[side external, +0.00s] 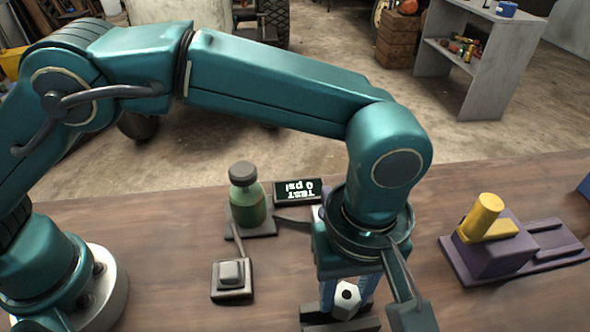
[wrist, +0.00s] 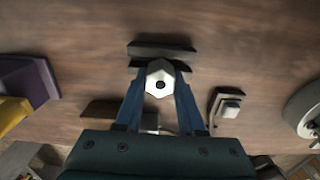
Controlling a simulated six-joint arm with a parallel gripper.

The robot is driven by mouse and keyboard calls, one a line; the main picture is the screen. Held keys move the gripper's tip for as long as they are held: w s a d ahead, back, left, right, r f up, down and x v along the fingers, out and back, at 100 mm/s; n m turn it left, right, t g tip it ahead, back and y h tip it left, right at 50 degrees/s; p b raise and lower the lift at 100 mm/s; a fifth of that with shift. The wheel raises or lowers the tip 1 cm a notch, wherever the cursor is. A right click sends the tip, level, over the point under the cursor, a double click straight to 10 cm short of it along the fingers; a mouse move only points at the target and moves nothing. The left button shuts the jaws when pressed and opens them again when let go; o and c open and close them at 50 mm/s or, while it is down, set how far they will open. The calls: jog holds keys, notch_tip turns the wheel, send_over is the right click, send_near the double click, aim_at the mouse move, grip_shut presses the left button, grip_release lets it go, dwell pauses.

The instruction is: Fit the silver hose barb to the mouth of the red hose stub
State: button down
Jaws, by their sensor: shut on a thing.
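The silver hose barb (side external: 347,297) shows as a pale hexagonal piece with a dark round hole. My gripper (side external: 347,292) is shut on it, with one blue finger on each side. In the wrist view the barb (wrist: 160,80) sits between the fingertips of my gripper (wrist: 160,88), its hole facing the camera. A dark block (wrist: 162,52) lies right by the barb; the dark block also shows under my fingers in the side view (side external: 341,322). I cannot tell whether the barb touches it. I see no red hose stub in either view.
A green bottle (side external: 248,207) on a dark base, a grey button box (side external: 232,277) and a display reading "TEST 0 psi" (side external: 298,192) stand left of my gripper. A purple block with a yellow cylinder (side external: 485,217) stands right. Bare wooden table (side external: 440,200) lies between.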

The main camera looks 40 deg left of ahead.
notch_tip(320, 180, up, 2)
jog(key=shift+w+a+r, duration=0.1)
jog(key=shift+r, duration=0.15)
jog(key=w+a+r+n, duration=0.1)
jog(key=w+a+r, duration=0.3)
jog(key=a, duration=0.5)
jog(key=w+a+r+n, duration=0.1)
jog(key=w+a+r, duration=0.3)
jog(key=a, duration=0.5)
jog(key=s+a+r+m, duration=0.1)
jog(key=s+a+m, duration=0.1)
jog(key=a+m, duration=0.3)
jog(key=s+a+r+m, duration=0.1)
jog(key=s+a+m, duration=0.1)
jog(key=a, duration=0.6)
jog(key=d+f+n, duration=0.3)
jog(key=d+n, duration=0.2)
jog(key=d, duration=1.5)
jog(key=shift+w+d+f, duration=0.2)
jog(key=shift+w+d, duration=0.05)
jog(key=shift+d, duration=0.05)
